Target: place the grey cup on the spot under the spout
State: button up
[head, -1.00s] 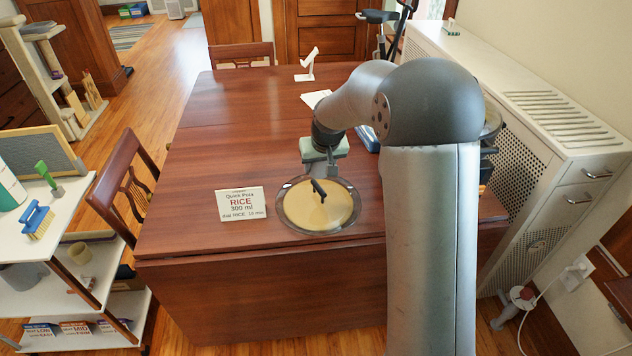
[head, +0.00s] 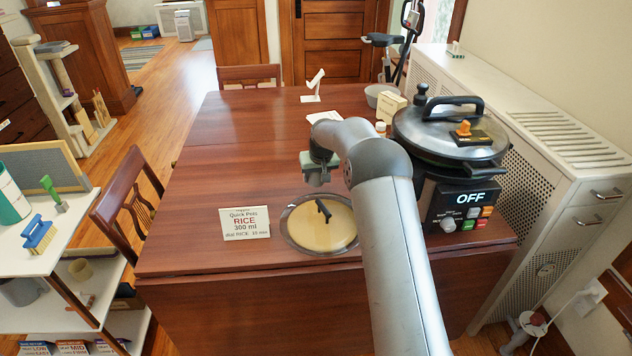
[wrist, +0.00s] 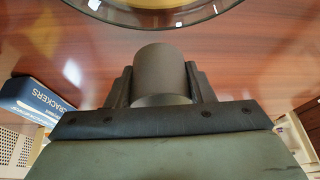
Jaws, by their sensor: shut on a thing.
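The grey cup (wrist: 160,74) shows in the wrist view, a plain dark grey cylinder. My gripper (wrist: 160,88) is shut on it, one finger on each side. In the head view my gripper (head: 319,178) is over the table, just behind the round glass-rimmed lid (head: 293,236) with a black handle. The cup cannot be made out in the head view. I cannot make out a spout or a marked spot under one in either view.
A large cooker (head: 462,190) reading OFF stands right of my arm. A RICE sign (head: 244,223) stands left of the lid. A blue crackers box (wrist: 38,100) shows in the wrist view. A white stand (head: 313,86) is at the back. The table's left half is mostly clear.

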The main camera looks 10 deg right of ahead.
aim_at(316, 183)
jog(key=shift+w+f, duration=0.5)
jog(key=shift+f, duration=1.75)
jog(key=o, duration=1)
jog(key=shift+o, duration=0.2)
